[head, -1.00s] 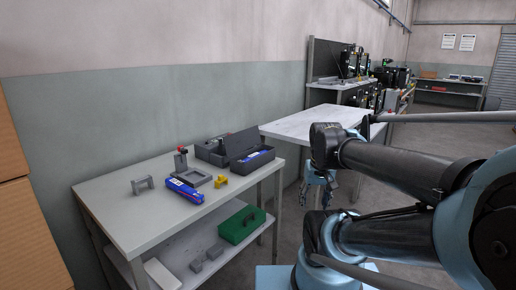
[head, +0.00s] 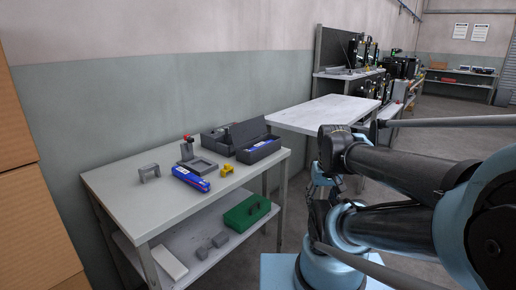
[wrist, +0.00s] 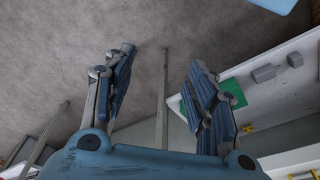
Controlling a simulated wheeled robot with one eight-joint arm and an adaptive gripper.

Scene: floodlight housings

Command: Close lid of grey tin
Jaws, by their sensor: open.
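A dark grey tin (head: 259,152) stands at the back right of the near table, with its lid (head: 248,131) raised. A blue and white item shows inside it. A second dark grey box (head: 214,141) sits just behind and left of it; I cannot tell which of the two the task means. My gripper (wrist: 160,85) is open and empty in the wrist view, over the floor beside the table. In the head view it is mostly hidden by my arm, right of the table and apart from the tin.
On the near table (head: 140,206) are a blue box (head: 191,179), a yellow piece (head: 227,170), a grey bracket (head: 149,173) and a grey stand with a red top (head: 187,150). A green case (head: 246,212) is on the lower shelf. A white table (head: 320,115) stands behind.

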